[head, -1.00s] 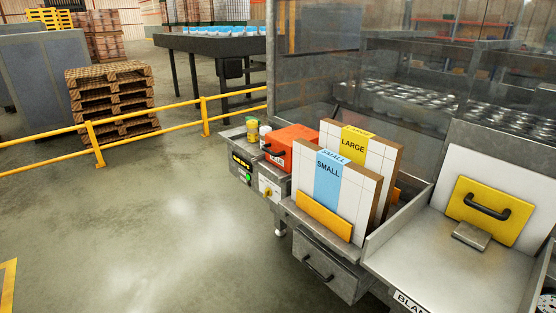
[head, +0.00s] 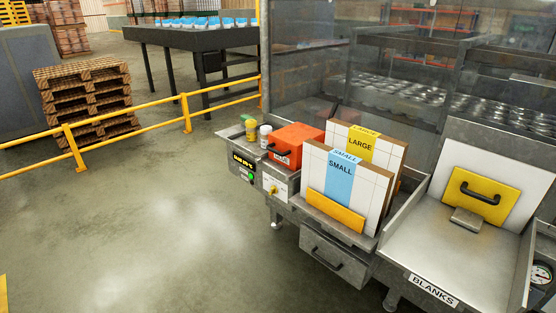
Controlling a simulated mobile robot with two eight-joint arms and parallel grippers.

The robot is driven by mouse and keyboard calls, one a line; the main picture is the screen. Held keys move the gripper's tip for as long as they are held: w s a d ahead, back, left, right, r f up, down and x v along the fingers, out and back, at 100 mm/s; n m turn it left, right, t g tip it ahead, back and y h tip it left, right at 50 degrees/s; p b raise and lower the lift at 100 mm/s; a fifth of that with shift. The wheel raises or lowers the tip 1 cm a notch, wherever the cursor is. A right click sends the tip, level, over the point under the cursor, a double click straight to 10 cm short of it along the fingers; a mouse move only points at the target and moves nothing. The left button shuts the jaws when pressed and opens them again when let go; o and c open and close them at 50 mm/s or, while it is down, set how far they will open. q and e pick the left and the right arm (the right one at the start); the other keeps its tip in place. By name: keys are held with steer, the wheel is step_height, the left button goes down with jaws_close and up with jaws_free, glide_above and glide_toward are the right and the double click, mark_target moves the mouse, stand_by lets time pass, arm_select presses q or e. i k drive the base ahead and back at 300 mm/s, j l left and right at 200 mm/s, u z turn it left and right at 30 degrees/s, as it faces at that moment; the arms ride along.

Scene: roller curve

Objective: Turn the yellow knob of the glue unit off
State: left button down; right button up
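The glue unit is a grey metal box with an orange lid (head: 296,143) that has a black handle. On its front panel (head: 268,182) is a small yellow knob (head: 270,187); its exact setting is too small to tell. Left of it is a control panel with a lit display (head: 243,160) and a green button (head: 251,177). Neither of my grippers shows in the head view.
A BLANKS tray (head: 405,245) with a yellow handled plate (head: 478,200) is at right. A yellow rail (head: 120,137) runs behind. The floor (head: 150,235) at left is clear.

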mark_target(273, 189)
steer(key=i+l+z, duration=0.1)
steer(key=i, duration=0.45)
steer(key=i+l+z, duration=0.15)
steer(key=i, duration=0.35)
